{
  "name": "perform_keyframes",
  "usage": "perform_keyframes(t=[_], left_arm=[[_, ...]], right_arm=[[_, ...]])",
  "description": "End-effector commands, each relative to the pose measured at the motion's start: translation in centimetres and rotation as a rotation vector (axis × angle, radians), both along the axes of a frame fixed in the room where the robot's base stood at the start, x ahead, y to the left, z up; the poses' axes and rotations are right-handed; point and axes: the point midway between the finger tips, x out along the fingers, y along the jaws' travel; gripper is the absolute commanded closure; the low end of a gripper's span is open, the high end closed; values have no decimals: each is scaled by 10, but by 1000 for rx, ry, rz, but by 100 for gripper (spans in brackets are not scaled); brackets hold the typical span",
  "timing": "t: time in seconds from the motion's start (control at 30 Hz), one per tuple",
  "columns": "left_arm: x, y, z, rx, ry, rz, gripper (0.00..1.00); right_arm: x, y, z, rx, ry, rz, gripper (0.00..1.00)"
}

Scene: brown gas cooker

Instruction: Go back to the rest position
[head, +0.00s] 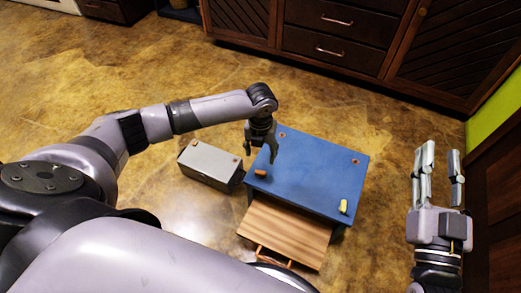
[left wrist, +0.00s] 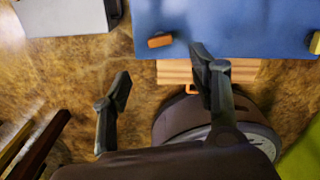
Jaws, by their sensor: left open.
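My left gripper (head: 260,150) hangs with its fingers down over the upper left edge of the blue-topped cabinet (head: 305,175). Its fingers are apart with nothing between them. The left wrist view also shows the open left gripper (left wrist: 160,70), with floor between the fingers and the blue top (left wrist: 240,25) beyond the right finger. A small orange-brown block (head: 260,172) lies on the blue top close to the gripper, apart from it in the wrist view (left wrist: 160,40). My right gripper (head: 438,165) is at the right, fingers pointing up the picture, spread and empty.
A grey box (head: 209,163) stands left of the blue cabinet. A yellow block (head: 343,206) lies at the blue top's lower right. A wooden drawer (head: 285,232) sticks out at the cabinet's near side. Dark kitchen cupboards (head: 335,45) line the back. Floor at the upper left is clear.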

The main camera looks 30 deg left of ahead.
Motion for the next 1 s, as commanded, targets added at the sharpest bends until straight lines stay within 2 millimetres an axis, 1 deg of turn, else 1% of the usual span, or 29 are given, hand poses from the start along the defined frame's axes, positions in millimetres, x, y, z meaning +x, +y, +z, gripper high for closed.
perform_keyframes(t=[0.13, 0.6, 0.67, 0.77, 0.83, 0.87, 0.9, 0.93, 0.97, 1.0], left_arm=[[0, 0, 6, 1, 1, -1, 45], [0, 0, 6, 0, 0, -1, 45], [-1, -3, 5, -6, -4, 4, 45], [-2, -24, 1, -50, -37, 42, 45], [-4, -53, -2, -118, -83, 104, 45], [-4, -68, -3, -158, -107, 142, 45], [-6, -90, -2, -221, -140, 202, 45], [-7, -107, 0, -275, -164, 253, 45], [-8, -124, 4, -334, -186, 307, 45], [-9, -146, 11, -415, -213, 384, 45]], right_arm=[[0, 0, 0, 0, 0, 0, 68], [0, 0, 0, 0, 1, -1, 68], [0, 0, 0, 1, 0, 0, 68], [0, 0, 0, 1, 0, 0, 68], [0, 0, 0, 0, 0, 0, 68], [0, 0, 0, 0, 0, 0, 68], [0, 0, 0, 0, 0, 0, 68], [0, 0, 0, 0, 0, 0, 68], [0, 0, 0, 0, 0, 0, 68], [0, 0, 0, 0, 0, 0, 68]])
